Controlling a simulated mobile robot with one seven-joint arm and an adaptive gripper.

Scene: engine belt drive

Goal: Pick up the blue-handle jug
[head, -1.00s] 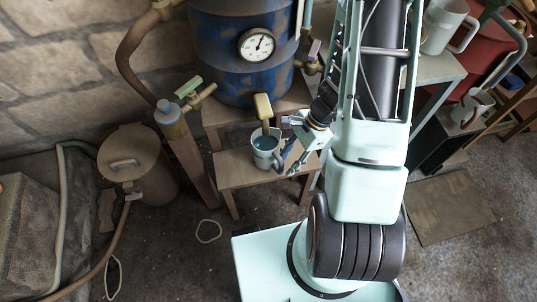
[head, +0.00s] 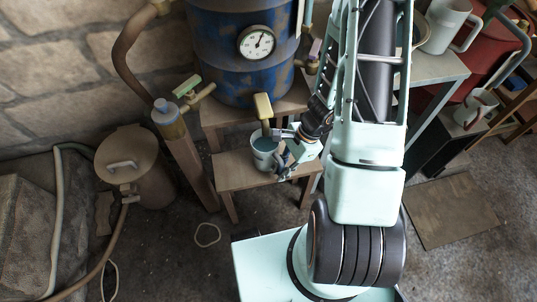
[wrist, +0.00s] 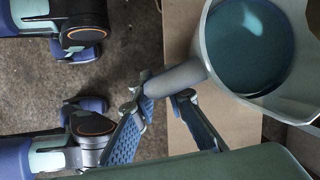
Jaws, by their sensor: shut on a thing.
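The jug (head: 263,158) is a pale cup-like vessel with blue-green liquid in it, on the small wooden stool (head: 232,180) below the barrel's tap (head: 263,106). In the wrist view the jug (wrist: 212,50) fills the upper right, seen from above, and its grey-blue handle (wrist: 178,78) sticks out to the left. My gripper (head: 284,152) is at the jug's right side. In the wrist view my gripper (wrist: 163,92) has its two fingers on either side of the handle, shut on it. I cannot tell whether the jug still touches the stool.
The blue barrel (head: 235,70) with a gauge stands just behind. A brown pipe post (head: 185,150) stands left of the stool.

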